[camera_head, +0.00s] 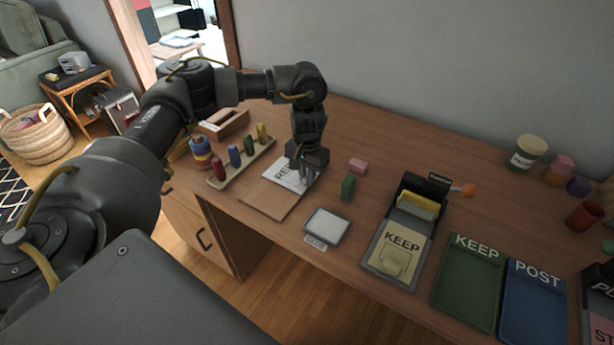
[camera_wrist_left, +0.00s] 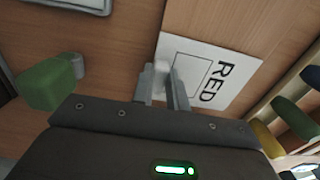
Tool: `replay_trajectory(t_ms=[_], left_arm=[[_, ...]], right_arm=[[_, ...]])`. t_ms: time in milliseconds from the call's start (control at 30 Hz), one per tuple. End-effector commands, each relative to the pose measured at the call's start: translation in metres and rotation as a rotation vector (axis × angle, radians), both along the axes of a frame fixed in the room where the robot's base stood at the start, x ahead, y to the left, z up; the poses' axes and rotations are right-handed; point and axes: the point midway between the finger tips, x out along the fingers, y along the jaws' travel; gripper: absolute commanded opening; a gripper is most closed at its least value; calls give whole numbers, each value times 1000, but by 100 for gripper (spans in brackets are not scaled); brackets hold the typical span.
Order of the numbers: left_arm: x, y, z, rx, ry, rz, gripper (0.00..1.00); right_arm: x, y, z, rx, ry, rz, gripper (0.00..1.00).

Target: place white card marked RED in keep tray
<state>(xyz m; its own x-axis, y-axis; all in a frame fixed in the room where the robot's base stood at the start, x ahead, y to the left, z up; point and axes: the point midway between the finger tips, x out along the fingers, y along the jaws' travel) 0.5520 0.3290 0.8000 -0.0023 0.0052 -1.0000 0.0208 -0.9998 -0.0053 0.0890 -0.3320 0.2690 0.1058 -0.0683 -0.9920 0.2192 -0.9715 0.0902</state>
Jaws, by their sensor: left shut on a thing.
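The white card marked RED (camera_head: 281,172) lies at the far end of a wooden board on the desk; it also shows in the wrist view (camera_wrist_left: 222,62), with its lettering and an outlined box. My left gripper (camera_head: 306,178) is down at the card's right edge, and in the wrist view its fingers (camera_wrist_left: 165,82) are shut on the card at that edge. The fingers partly hide the card in the head view. The green keep tray (camera_head: 466,287), labelled KEEP, stands at the right front of the desk and looks empty. My right gripper is not in view.
A white-topped pad (camera_head: 327,226) and a dispenser-like stand marked KEEP (camera_head: 385,272) lie between card and tray. A blue POST tray (camera_head: 533,305) adjoins the keep tray. A peg rack (camera_head: 243,161) is left.

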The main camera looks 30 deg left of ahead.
Motion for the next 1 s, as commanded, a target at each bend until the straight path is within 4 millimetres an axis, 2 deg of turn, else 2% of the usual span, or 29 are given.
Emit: replay_trajectory(t_ms=[33,67,200,367,567,667,1000], left_arm=[[-1,1,-1,0,2,2,0],[0,1,-1,0,1,2,18],[0,1,0,1,1,2,36],[0,1,0,1,1,2,37],[0,1,5,1,-1,1,37],[1,1,19,1,-3,0,37],[1,0,89,1,-3,0,37]], right_arm=[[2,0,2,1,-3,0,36],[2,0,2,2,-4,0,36],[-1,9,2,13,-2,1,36],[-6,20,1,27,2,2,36],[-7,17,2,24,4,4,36],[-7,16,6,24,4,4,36],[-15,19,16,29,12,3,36]])
